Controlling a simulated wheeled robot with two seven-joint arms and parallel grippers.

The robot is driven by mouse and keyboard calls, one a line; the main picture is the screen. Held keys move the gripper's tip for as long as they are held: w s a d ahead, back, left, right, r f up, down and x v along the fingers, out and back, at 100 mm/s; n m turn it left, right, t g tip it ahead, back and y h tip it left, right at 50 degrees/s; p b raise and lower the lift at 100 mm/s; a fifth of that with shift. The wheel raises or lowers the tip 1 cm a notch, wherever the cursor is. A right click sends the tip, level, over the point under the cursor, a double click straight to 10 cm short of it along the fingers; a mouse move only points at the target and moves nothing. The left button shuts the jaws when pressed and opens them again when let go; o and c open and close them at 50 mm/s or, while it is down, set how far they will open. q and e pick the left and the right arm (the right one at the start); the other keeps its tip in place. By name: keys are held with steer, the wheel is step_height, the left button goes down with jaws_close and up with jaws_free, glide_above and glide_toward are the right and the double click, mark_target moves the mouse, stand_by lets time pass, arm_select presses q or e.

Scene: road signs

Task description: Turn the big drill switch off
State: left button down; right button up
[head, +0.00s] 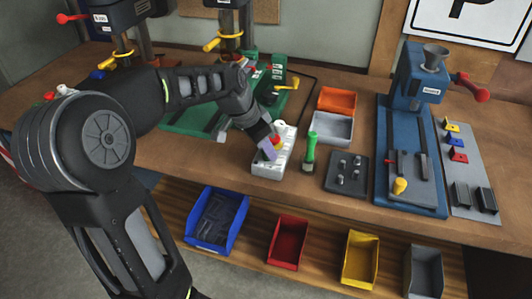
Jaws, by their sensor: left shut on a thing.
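A pale grey switch box (270,172) stands on the workbench near its front edge, at the middle of the head view. A red part (276,140) and a white round part (281,126) show on its top. My left gripper (268,150) reaches down over the box from the left and is shut on the switch on its top. The fingers hide most of the switch, so its position cannot be read. A big green drill press (272,85) stands behind, partly covered by my left arm. My right gripper is not in view.
Further right are a grey tray (332,128), an orange tray (337,100), a dark plate with knobs (345,173) and a blue press (408,130). Coloured bins, including a blue one (217,219), sit below the bench.

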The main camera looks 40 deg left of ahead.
arm_select(q)
steer(key=shift+m+b, duration=0.3)
steer(key=shift+m, duration=0.2)
steer(key=c, duration=1.1)
jaws_free()
steer(key=shift+r, duration=0.1)
steer(key=v, duration=0.7)
steer(key=shift+a+r+b, duration=0.2)
steer(key=shift+r+b, duration=0.05)
steer(key=shift+b, duration=0.05)
steer(key=shift+s, duration=0.1)
